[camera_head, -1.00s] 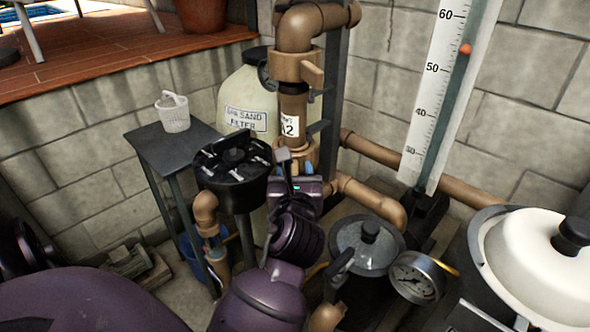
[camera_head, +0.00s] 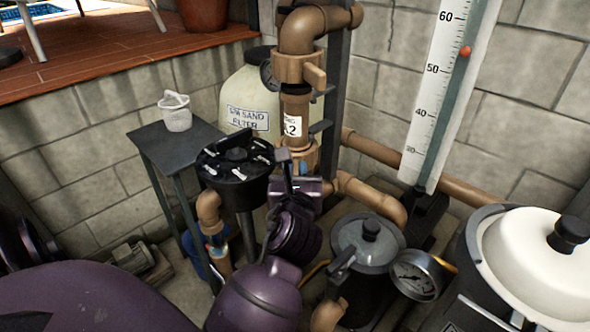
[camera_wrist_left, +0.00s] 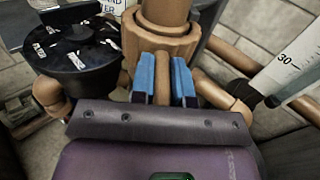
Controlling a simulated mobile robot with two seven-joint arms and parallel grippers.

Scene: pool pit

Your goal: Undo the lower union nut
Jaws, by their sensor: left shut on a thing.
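The lower union nut (camera_wrist_left: 160,38) is a brown ring around the upright pipe in the left wrist view. A brown lug comes down from it toward my gripper. In the head view the nut (camera_head: 304,152) shows below the labelled pipe, partly behind my gripper. My left gripper (camera_wrist_left: 163,82) has blue finger pads on both sides of the lug and is shut on it. In the head view the gripper (camera_head: 295,168) is mostly hidden by its own wrist. The upper union nut (camera_head: 298,68) sits higher on the same pipe. My right gripper is not in view.
A black-topped filter (camera_head: 236,165) stands left of the pipe. A clear-lidded pot (camera_head: 366,245) and a pressure gauge (camera_head: 415,274) are at the right front. A brown pipe (camera_head: 375,200) runs right. A grey side table (camera_head: 172,148) holds a small white basket (camera_head: 177,111).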

